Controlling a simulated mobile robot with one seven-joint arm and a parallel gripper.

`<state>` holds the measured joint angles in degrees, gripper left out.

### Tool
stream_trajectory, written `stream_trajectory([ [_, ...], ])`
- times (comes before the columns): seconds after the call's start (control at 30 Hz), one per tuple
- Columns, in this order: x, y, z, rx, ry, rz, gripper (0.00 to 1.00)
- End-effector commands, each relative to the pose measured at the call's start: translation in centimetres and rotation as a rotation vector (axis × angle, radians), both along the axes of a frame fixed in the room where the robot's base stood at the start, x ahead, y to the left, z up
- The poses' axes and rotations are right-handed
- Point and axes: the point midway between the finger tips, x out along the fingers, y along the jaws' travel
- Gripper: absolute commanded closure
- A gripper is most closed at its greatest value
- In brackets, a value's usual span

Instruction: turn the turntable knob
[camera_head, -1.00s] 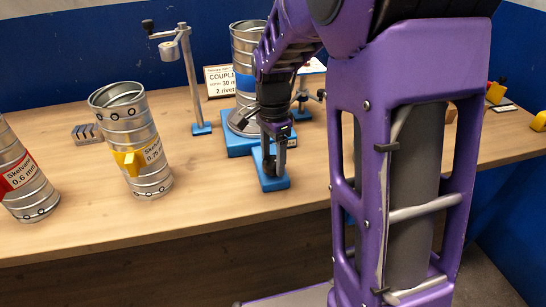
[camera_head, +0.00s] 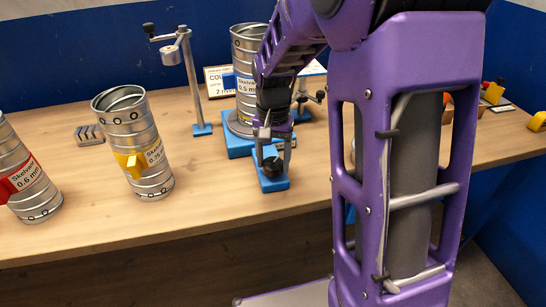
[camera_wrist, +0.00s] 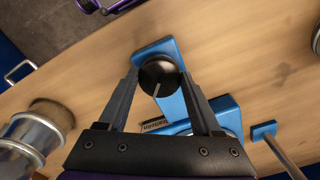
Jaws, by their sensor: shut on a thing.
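The turntable knob (camera_wrist: 159,76) is round and black with a pale pointer line. It sits on a blue arm of the turntable base (camera_wrist: 154,50). My gripper (camera_wrist: 159,74) has one finger on each side of the knob and is shut on it. In the head view the knob (camera_head: 272,167) shows low between the fingers of my gripper (camera_head: 273,160).
A crank post (camera_head: 191,85) on a blue foot stands behind. The wooden table (camera_head: 215,190) is clear in front of the turntable.

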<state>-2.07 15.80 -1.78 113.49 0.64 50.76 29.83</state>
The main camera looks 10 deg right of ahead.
Motion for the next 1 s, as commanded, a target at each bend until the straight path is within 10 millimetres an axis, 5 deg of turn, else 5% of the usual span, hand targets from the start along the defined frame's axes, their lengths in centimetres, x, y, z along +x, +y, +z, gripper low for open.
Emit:
stream_trajectory([
  [1.0, 0.05, -0.16, 0.12, -0.001, -0.003, 0.838, 0.9],
])
